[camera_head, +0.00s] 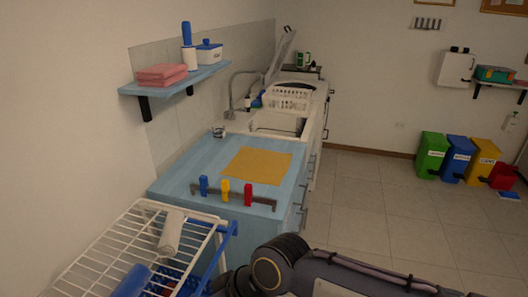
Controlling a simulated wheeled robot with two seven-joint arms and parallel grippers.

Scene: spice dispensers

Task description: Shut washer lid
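A washer (312,84) seems to stand at the far end of the counter, beyond the sink, partly hidden by a white dish rack. A tilted pale grey panel (281,56), which looks like its lid, stands raised, leaning toward the wall. The lid appears open. A dark jointed link of my arm crosses the bottom of the view from the right, but neither gripper's fingertips show. Both grippers are far from the lid as far as I can see.
A blue counter (205,160) holds an orange mat (256,165) and a rail with coloured clips (232,194). A white wire rack (135,235) stands front left. A blue shelf (176,80) juts from the wall. Coloured bins (457,158) stand right; the tiled floor (370,200) is clear.

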